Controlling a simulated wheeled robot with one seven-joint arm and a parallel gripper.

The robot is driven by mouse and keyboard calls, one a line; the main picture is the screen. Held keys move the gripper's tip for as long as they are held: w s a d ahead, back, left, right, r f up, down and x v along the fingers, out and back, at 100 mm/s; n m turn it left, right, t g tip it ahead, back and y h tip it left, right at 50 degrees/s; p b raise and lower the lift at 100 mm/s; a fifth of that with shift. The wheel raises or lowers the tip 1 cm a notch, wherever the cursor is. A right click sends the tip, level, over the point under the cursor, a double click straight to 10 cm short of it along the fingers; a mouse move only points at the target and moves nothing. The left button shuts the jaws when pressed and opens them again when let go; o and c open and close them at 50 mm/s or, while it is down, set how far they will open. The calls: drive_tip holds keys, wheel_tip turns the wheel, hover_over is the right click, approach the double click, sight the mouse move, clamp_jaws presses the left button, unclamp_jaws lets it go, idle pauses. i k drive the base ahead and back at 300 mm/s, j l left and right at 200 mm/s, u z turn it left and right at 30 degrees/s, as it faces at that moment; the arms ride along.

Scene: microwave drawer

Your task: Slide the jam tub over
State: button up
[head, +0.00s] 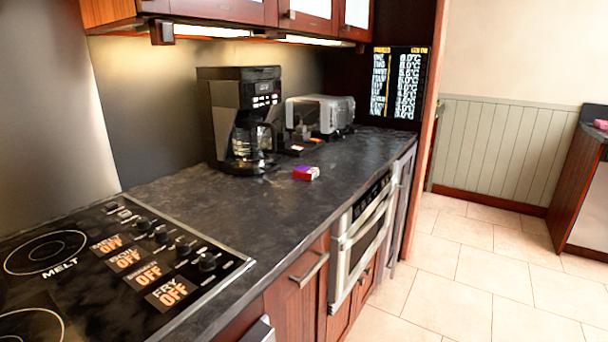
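A small purple, red and white tub (306,173), which looks like the jam tub, sits on the dark countertop (240,205). It is right of the coffee maker (241,120), a little back from the counter's front edge. It is apart from the coffee maker. Its label is too small to read. My gripper is not in view, and nothing visible touches the tub.
A silver toaster (320,114) stands behind the tub, with small items beside it. A cooktop (110,255) fills the near left. A built-in microwave drawer (362,240) is below the counter's front edge. The tiled floor (470,275) to the right is clear.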

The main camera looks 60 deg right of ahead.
sight(301, 172)
drive_tip(key=k+l+z, duration=0.1)
drive_tip(key=l, duration=0.9)
drive_tip(key=k+l+z, duration=0.1)
drive_tip(key=l, duration=0.9)
